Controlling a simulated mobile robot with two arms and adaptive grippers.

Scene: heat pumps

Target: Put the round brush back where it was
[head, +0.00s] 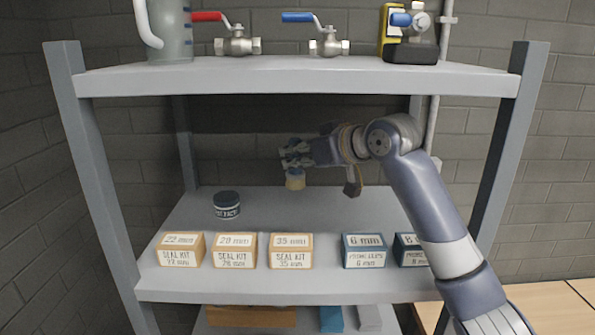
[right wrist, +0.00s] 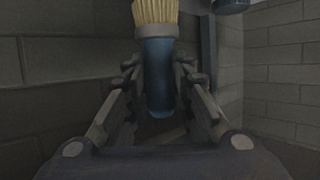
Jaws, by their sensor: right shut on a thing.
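The round brush has tan bristles, a metal ferrule and a blue handle. It shows between the fingers in the right wrist view (right wrist: 158,75), and its bristle end shows in the head view (head: 295,182). My right gripper (head: 294,152) is shut on the brush by its handle and holds it with bristles down, above the middle shelf. In the right wrist view the gripper's fingers (right wrist: 160,98) flank the blue handle. The handle is mostly hidden by the gripper in the head view. My left gripper is not in view.
A dark round jar (head: 227,204) stands on the middle shelf (head: 290,207), left of the brush. Seal kit boxes (head: 234,250) and blue boxes (head: 364,250) line the front edge. The upper shelf (head: 300,78) holds a jug (head: 170,30) and valves (head: 237,40).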

